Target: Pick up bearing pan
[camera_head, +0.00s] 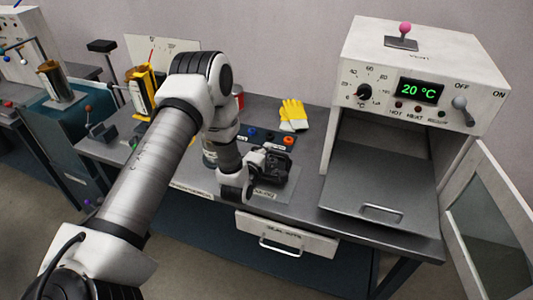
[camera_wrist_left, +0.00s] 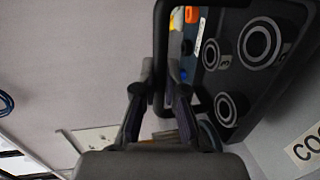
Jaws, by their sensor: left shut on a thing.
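My left gripper (camera_head: 262,160) is over the bench near its front edge, reached from the left by my arm. In the left wrist view the left gripper's fingers (camera_wrist_left: 160,95) are closed in around the dark loop handle of the bearing pan (camera_wrist_left: 236,78). The pan is a dark, flat tray at the right of that view, with three grey-ringed round parts in it. In the head view my gripper and wrist cover much of the pan, so its edges are hard to make out. I cannot tell whether it is clear of the surface. My right gripper is not in view.
An open oven (camera_head: 420,75) reading 20 °C stands at the right, its door (camera_head: 490,220) swung out. A pair of yellow gloves (camera_head: 293,112) lies behind my gripper. A drawer (camera_head: 285,238) is below the bench front. A light plate (camera_head: 265,194) lies near the gripper.

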